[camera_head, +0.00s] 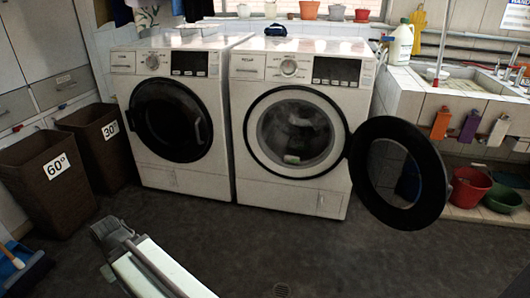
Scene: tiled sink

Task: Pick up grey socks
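I cannot make out grey socks for certain. The right washing machine (295,190) stands with its round door (400,175) swung open to the right. Inside its drum (297,132) there are dim greyish shapes, too unclear to name, and a small pale-green patch (291,159) shows at the lower rim of the opening. My gripper (106,230) is at the lower left, at the end of my pale arm, in front of the left machine and well apart from the open drum. Its fingers are too small and unclear to show whether they are open or shut.
The left washing machine (180,178) has its door closed. Brown baskets marked 60° (46,200) and 30° (95,155) stand at the left. A red bucket (467,187) and green bowl (503,200) sit below the tiled sink (470,85). The dark floor (300,240) ahead is clear.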

